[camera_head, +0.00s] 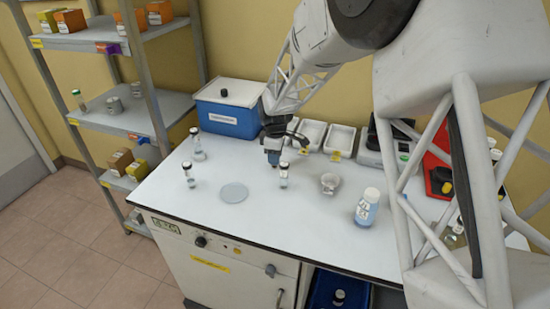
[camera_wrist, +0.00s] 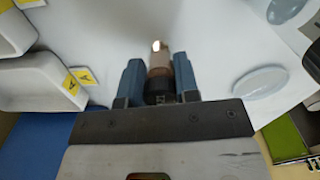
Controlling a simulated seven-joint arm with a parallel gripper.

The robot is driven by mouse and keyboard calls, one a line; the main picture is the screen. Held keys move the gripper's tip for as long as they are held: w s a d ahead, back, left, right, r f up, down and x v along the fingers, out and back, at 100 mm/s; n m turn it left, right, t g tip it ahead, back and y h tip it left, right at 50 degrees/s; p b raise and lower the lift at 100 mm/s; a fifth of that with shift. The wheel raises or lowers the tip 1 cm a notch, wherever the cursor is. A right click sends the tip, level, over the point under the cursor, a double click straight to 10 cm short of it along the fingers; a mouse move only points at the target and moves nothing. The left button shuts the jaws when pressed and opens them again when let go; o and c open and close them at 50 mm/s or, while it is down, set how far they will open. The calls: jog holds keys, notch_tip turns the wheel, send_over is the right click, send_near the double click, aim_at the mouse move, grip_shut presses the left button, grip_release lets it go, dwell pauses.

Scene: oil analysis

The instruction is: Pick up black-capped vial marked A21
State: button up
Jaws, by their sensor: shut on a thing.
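In the wrist view my gripper (camera_wrist: 158,85) is shut on a vial (camera_wrist: 158,62), its blue fingers on either side. The vial's black cap (camera_wrist: 158,98) is toward the palm, and its brownish and clear body points away. Its marking cannot be read. In the head view my gripper (camera_head: 272,157) is low over the bench, behind a black-capped vial (camera_head: 283,178); I cannot tell whether this is the held one. Other dark-capped vials stand to the left, one near the blue box (camera_head: 198,150) and one toward the front (camera_head: 189,177).
A round dish (camera_head: 234,193) lies front left of my gripper. A small bowl (camera_head: 329,183) and a white-capped bottle (camera_head: 367,208) stand to the right. The blue box (camera_head: 228,119) and white trays (camera_head: 340,137) are behind. The front left of the bench is mostly clear.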

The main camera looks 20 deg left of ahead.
jog(key=shift+r, duration=4.75)
